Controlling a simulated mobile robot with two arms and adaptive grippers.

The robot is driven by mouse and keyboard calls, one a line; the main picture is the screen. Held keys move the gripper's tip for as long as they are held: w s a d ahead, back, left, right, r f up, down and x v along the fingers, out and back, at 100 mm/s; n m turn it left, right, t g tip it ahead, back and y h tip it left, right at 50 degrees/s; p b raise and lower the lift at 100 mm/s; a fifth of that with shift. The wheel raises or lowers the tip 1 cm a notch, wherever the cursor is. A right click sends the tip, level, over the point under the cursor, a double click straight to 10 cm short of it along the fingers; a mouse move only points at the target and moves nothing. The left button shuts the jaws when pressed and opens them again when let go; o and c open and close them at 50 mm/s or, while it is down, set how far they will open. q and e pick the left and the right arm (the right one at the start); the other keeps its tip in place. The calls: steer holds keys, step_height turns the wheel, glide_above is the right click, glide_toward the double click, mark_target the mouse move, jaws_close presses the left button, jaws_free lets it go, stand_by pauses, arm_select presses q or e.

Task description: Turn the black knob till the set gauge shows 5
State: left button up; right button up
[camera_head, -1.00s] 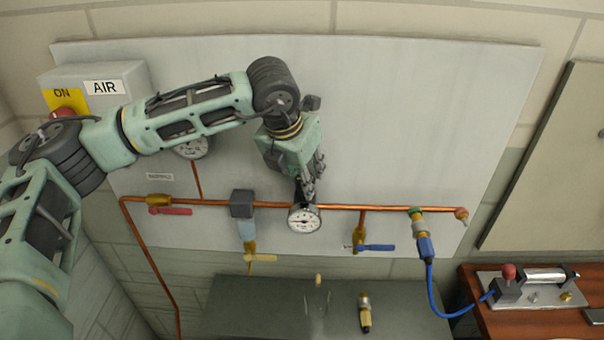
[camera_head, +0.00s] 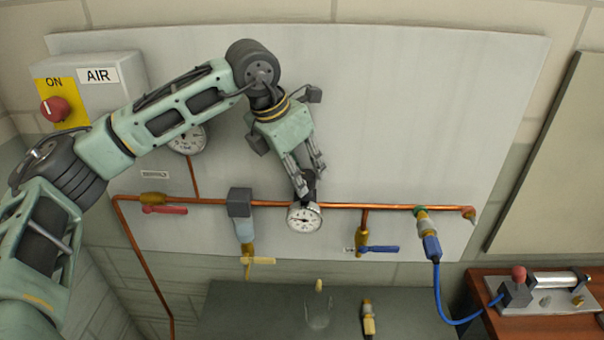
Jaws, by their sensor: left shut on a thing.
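The black knob (camera_head: 308,192) sits on the copper pipe just above the set gauge, partly hidden by my fingers. My left gripper (camera_head: 309,183) comes down from above, tilted, with its fingers closed around the knob. The set gauge (camera_head: 304,218) is a round white dial just below the knob. Its thin needle lies toward the left side, but the numbers are too small to read. My right gripper is not in view.
A second gauge (camera_head: 188,140) shows behind my left arm. A blue hose (camera_head: 438,290) hangs at the right. The upper right panel is clear.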

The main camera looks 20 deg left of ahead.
arm_select(q)
steer(key=shift+w+a+r, duration=0.1)
steer(key=shift+w+r, duration=0.05)
steer(key=shift+r, duration=0.05)
steer(key=o, duration=0.8)
steer(key=shift+o, duration=1.1)
steer(key=shift+a+f, duration=0.1)
steer(key=v, duration=0.8)
